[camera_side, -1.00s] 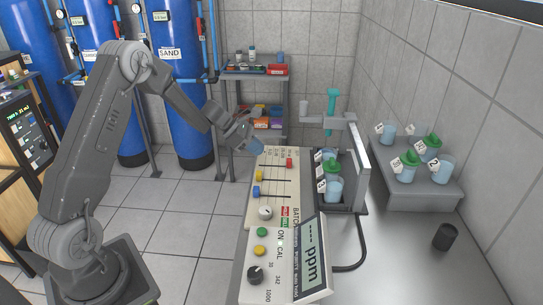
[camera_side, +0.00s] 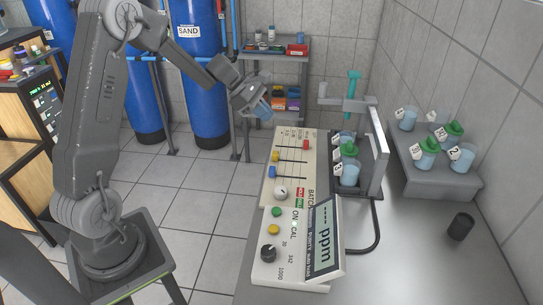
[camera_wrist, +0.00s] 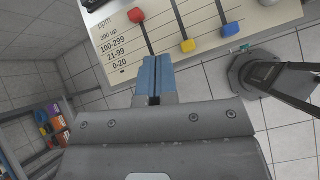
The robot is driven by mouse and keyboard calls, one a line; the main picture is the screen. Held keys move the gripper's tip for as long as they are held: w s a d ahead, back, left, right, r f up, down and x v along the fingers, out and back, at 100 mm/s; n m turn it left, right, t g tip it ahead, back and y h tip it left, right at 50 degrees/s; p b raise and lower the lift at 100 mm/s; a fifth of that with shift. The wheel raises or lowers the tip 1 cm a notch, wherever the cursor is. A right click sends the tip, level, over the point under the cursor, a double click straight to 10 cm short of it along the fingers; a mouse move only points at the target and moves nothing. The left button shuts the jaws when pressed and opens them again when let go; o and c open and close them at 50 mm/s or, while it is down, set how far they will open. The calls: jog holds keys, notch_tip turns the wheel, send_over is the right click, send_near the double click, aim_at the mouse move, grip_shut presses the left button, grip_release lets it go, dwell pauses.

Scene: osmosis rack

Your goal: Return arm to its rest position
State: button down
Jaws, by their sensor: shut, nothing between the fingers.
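My gripper (camera_side: 262,108) hangs in the air at the far left end of the control panel (camera_side: 262,220), clear of it, in the side view. In the wrist view its blue fingers (camera_wrist: 157,80) are together with nothing between them. Beyond them the wrist view shows the panel's red slider (camera_wrist: 136,15), yellow slider (camera_wrist: 188,46) and blue slider (camera_wrist: 230,30). The panel's display (camera_side: 324,236) reads dashes and ppm. My arm rises from its base at the left and bends down toward the panel.
A meter stand (camera_side: 376,150) with beakers stands behind the panel. A grey riser (camera_side: 430,185) holds several labelled beakers by the wall. A black cup (camera_side: 460,227) stands on the bench. Blue tanks (camera_side: 205,75) and a shelf (camera_side: 262,55) are at the back.

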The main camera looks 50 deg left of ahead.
jog(key=s+d+r+m+g+y, duration=0.1)
jog(key=s+d+r+m, duration=0.4)
jog(key=s+d+m, duration=0.2)
jog(key=s+d+r+m+g+y, duration=0.1)
jog(key=s+d+r+m+y, duration=0.1)
jog(key=s+d+r+m, duration=0.5)
jog(key=s+d+f+m+t+y, duration=0.1)
jog(key=s+d+m+t+y, duration=0.1)
jog(key=s+m, duration=0.7)
jog(key=s+d+y, duration=0.1)
jog(key=s, duration=0.2)
jog(key=shift+s+d+m, duration=0.15)
jog(key=shift+s+m, duration=0.2)
jog(key=shift+m, duration=0.05)
jog(key=shift+f, duration=0.1)
dwell(0.4)
